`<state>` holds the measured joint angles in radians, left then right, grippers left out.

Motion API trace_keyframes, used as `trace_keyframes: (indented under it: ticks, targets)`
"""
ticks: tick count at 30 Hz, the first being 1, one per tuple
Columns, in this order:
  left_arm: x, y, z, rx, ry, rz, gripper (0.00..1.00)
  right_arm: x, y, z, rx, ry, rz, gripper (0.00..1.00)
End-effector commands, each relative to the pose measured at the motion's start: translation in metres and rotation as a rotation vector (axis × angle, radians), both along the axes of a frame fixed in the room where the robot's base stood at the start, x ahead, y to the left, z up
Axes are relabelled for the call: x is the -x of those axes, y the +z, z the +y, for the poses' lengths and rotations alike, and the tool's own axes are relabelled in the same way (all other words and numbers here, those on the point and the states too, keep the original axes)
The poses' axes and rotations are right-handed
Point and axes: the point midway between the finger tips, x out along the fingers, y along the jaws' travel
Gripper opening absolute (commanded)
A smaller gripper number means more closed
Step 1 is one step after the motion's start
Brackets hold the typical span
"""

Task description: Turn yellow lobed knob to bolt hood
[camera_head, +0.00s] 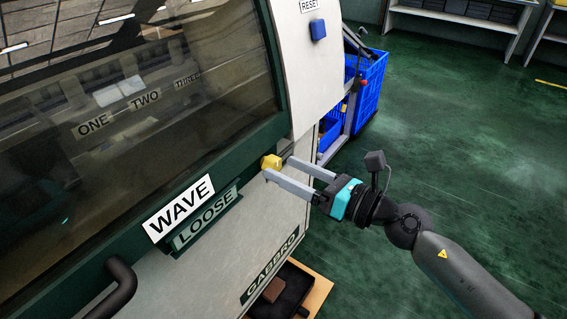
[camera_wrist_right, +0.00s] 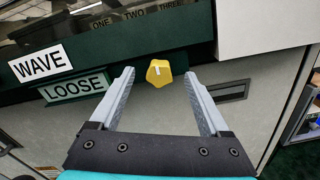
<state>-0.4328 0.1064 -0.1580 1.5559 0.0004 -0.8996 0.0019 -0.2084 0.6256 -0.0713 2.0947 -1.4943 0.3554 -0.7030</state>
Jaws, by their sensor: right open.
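The yellow lobed knob (camera_head: 271,162) sits on the lower green frame of the machine's hood (camera_head: 140,120), near its right end. The knob also shows in the right wrist view (camera_wrist_right: 159,73), with a small white mark on its face. My right gripper (camera_head: 276,168) is open, with its fingers pointing at the knob. In the right wrist view the knob lies between and just beyond the two fingertips (camera_wrist_right: 158,78), with a gap on each side. My left gripper is not in view.
A WAVE label (camera_head: 179,208) is on the hood frame, and a dark handle (camera_head: 119,287) is at the lower left. A blue button (camera_head: 318,30) sits under a RESET label. Blue crates (camera_head: 370,88) stand behind the machine. The green floor at right is clear.

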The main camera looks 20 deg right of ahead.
Motion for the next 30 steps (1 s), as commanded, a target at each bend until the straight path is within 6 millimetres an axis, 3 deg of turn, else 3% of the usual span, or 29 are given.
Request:
trace_keyframes:
  ticks: [6, 16, 30]
  targets:
    - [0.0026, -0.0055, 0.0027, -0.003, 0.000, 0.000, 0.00, -0.0106, 0.0007, 0.0087, -0.001, 0.000, -0.001, 0.80]
    - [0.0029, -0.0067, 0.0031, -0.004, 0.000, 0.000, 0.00, -0.0121, 0.0000, 0.0098, 0.000, 0.000, 0.000, 0.80]
    - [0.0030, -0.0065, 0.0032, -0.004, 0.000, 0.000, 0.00, -0.0118, 0.0000, 0.0097, 0.000, 0.000, 0.000, 0.28]
